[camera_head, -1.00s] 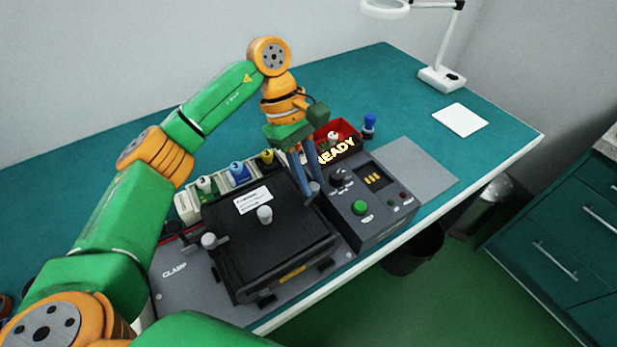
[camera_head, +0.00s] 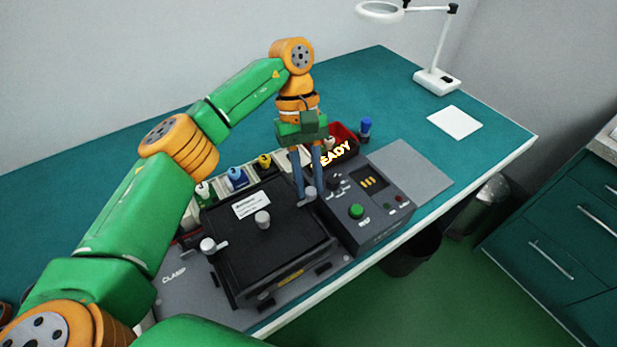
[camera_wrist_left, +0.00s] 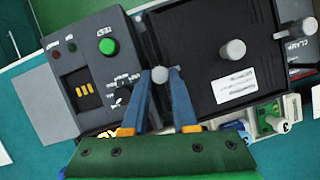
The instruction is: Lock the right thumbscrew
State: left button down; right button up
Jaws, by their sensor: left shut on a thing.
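The right thumbscrew (camera_head: 309,194) is a small grey knob at the right edge of the black clamp lid (camera_head: 285,250). My left gripper (camera_head: 312,190) points down at it from above, its blue fingers on either side of the knob. In the left wrist view the knob (camera_wrist_left: 160,74) sits between the two fingertips (camera_wrist_left: 160,76), which are shut on it. The left thumbscrew (camera_head: 208,245), a grey knob with a side bar, stands at the lid's left edge. The lid's central knob (camera_head: 262,219) is clear of the gripper. My right gripper is not in view.
A control box (camera_head: 372,220) with a green button (camera_head: 356,211) stands close right of the clamp, under glowing "READY" lettering. Small bins with coloured-capped items (camera_head: 236,177) line the back. A red bin (camera_head: 343,133) is behind the gripper. A lamp (camera_head: 437,80) stands far right.

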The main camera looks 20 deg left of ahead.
pick_arm(q)
jog(key=c, duration=0.7)
grip_release()
jog(key=v, duration=0.2)
jog(key=shift+w+r, duration=0.1)
jog(key=shift+r, duration=0.1)
jog(key=p+v, duration=0.3)
jog(key=v, duration=0.1)
jog(key=shift+a+r, duration=0.15)
jog(key=shift+r, duration=0.15)
jog(key=shift+w, duration=0.1)
